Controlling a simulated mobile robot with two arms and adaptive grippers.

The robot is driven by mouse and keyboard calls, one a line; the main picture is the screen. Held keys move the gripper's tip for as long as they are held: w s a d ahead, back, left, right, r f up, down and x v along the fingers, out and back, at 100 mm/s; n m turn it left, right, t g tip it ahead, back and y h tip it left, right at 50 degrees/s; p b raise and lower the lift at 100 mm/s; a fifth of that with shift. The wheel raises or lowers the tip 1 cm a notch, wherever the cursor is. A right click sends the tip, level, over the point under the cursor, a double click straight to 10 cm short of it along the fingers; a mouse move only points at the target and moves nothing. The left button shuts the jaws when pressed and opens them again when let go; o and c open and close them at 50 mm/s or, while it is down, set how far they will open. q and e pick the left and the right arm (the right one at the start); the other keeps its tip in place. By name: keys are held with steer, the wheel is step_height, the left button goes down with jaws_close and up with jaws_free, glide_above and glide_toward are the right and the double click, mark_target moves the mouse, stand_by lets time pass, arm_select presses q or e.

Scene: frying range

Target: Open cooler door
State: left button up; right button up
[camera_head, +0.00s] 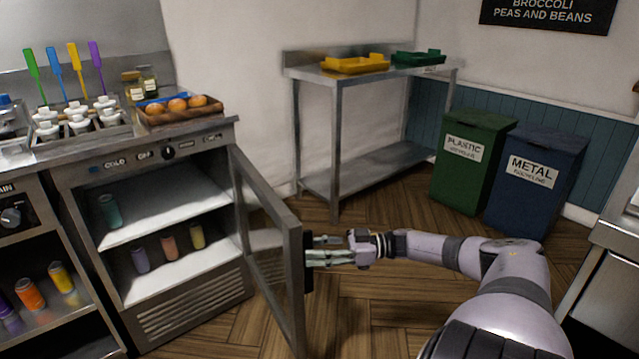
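The cooler (203,310) is a steel under-counter unit at the left with a COLD panel. Its door (295,285) stands wide open, swung out to the right on the hinge side beside the cabinet, and the shelves inside are visible. A dark handle (308,264) is on the door's outer face, near its free edge. My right gripper (318,250) is at this handle, fingers pointing left and reaching it. Whether the fingers are closed around the handle or only touch it is unclear. My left gripper is not in view.
Inside the cooler are several cans (169,247). A wooden tray (183,116) of round orange items sits on top. A steel table (340,79) stands behind, with green (473,185) and blue (532,212) bins to its right. Wooden floor (385,305) is free around the door.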

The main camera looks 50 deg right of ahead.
steer(key=v, duration=1.2)
stand_by(0.3)
